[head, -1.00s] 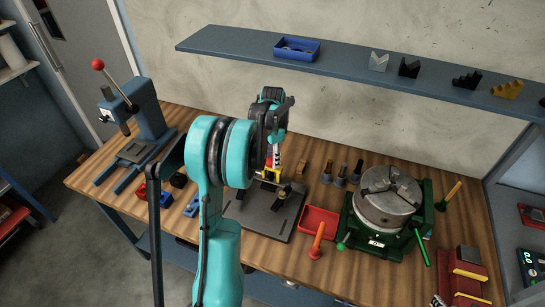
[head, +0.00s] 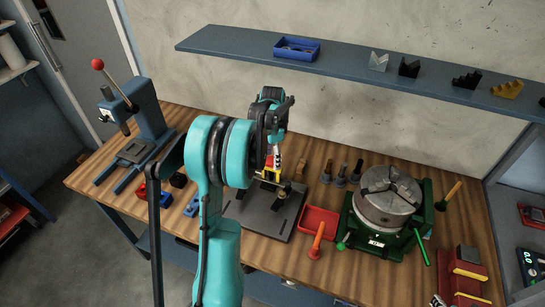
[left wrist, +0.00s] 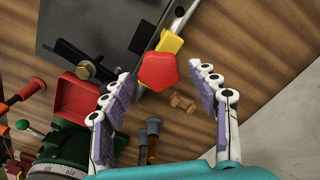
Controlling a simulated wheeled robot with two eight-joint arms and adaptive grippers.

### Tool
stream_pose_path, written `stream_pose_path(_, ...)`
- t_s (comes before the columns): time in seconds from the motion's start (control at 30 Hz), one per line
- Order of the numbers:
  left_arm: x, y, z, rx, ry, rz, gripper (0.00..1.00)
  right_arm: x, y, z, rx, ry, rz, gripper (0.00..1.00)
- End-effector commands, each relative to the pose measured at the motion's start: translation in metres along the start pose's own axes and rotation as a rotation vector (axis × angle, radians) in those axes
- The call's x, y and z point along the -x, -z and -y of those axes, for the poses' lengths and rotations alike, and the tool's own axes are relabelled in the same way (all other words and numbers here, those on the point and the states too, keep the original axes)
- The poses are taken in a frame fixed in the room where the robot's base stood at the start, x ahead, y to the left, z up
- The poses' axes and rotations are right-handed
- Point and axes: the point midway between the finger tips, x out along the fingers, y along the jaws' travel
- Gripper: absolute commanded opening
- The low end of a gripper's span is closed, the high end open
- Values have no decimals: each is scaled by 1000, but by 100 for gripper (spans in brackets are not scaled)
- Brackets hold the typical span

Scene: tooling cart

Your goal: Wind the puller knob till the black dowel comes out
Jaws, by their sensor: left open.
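The puller has a red five-sided knob (left wrist: 160,72) on a yellow body (left wrist: 171,42), with a grey metal bar beside it. It stands over a dark grey plate (left wrist: 85,22). In the head view the yellow part (head: 269,176) shows below my left gripper (head: 274,152). In the left wrist view my left gripper (left wrist: 161,80) is open, with one finger on each side of the red knob and a gap to both. I cannot single out the black dowel with certainty. My right gripper is not in view.
A red tray (head: 319,221) lies right of the plate, with a green-based chuck (head: 388,200) beyond it. Several dark-shafted tools stand behind the tray. A blue press (head: 140,125) stands at the left bench end. A shelf (head: 350,67) runs along the wall above.

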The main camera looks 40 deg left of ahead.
Motion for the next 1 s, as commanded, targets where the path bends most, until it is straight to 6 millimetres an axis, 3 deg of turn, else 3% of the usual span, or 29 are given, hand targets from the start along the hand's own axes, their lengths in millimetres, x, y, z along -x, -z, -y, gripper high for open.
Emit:
stream_pose_path(0.17,17,0,0,0,0,0,60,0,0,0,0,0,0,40)
stream_pose_path(0.6,104,0,0,0,0,0,60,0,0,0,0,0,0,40)
stream_pose_path(0.77,118,0,0,0,0,0,60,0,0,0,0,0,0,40)
stream_pose_path(1.0,120,0,0,0,0,0,60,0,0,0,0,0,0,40)
